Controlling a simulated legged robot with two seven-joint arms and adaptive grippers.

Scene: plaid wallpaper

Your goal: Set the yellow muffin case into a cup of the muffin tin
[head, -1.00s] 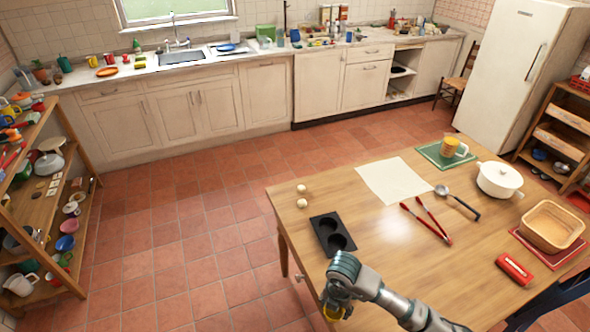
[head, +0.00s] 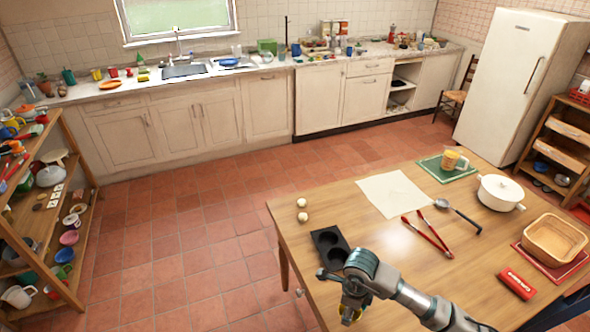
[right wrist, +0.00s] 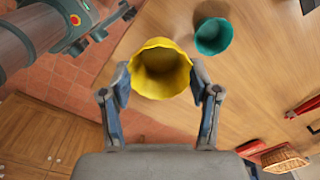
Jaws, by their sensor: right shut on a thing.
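The yellow muffin case (right wrist: 160,72) is held between the two fingers of my right gripper (right wrist: 161,90), open end facing the wrist camera. The dark muffin tin (head: 317,237) lies flat on the table just beyond the gripper. Its two round cups look empty, and my wrist partly overlaps its near end. The tin is not clear in the right wrist view.
A teal cup-shaped thing (right wrist: 213,36) stands on the table (head: 400,257) near the held case. Red-handled tongs (head: 428,236), a ladle (head: 460,215) and a white pot (head: 499,192) are further right.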

